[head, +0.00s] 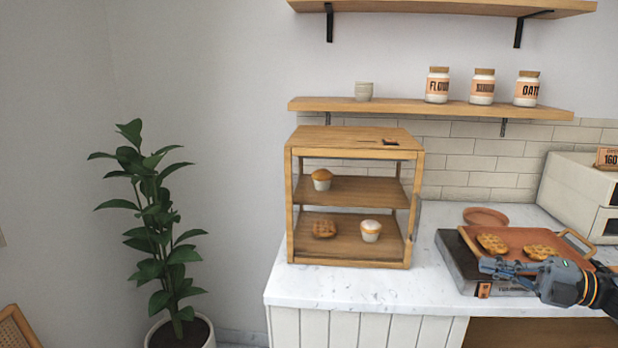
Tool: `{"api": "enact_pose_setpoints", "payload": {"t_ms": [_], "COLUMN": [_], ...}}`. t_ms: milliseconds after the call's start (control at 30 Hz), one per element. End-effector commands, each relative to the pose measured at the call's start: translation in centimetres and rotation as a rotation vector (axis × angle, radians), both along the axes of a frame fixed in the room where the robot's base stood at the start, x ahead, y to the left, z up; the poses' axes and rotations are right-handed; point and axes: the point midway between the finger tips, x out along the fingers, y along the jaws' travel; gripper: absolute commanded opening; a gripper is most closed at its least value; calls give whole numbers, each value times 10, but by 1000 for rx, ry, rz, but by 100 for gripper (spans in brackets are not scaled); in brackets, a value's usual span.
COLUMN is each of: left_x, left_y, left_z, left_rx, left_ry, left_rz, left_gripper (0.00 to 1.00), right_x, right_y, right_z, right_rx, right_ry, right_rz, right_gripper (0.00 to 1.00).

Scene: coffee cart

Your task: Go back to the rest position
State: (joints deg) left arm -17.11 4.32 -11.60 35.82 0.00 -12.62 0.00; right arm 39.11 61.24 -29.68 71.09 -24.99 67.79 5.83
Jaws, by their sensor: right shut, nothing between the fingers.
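My right gripper (492,266) reaches in from the right edge and is shut and empty. It is over the near edge of a brown tray (485,234) that holds two golden waffle-like pastries (541,251). I cannot tell whether it touches the tray. My left gripper is out of view. A wooden display case (352,141) stands on the counter left of the tray. A muffin (321,179) sits on its middle shelf. A brown pastry (324,228) and a white-topped muffin (370,231) sit on its bottom shelf.
The marble counter (345,288) is bare in front of the case. A round brown plate (486,216) lies behind the tray. A white appliance (580,193) stands at the right. A wall shelf (420,106) holds jars above. A potted plant (155,220) stands on the floor at left.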

Motion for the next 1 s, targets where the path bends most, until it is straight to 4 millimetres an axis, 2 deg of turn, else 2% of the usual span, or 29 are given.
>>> {"api": "enact_pose_setpoints", "payload": {"t_ms": [367, 533, 667, 767, 867, 1000], "left_x": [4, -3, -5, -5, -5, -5], "left_y": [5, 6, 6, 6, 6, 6], "left_z": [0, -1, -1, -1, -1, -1], "left_rx": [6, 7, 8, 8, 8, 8], "left_ry": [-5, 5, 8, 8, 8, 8], "left_rz": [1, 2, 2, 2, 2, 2], "left_gripper": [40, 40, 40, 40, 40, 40], "right_x": [26, 36, 37, 30, 14, -27], "right_y": [53, 84, 109, 122, 128, 130], "right_z": [-32, -56, -88, -118, -153, -205], "right_rx": [157, 276, 404, 503, 582, 657], "right_ry": [55, 126, 241, 368, 517, 759], "right_rz": [-133, -253, -406, -558, -716, -945], "right_gripper": [0, 0, 0, 0, 0, 0]}}
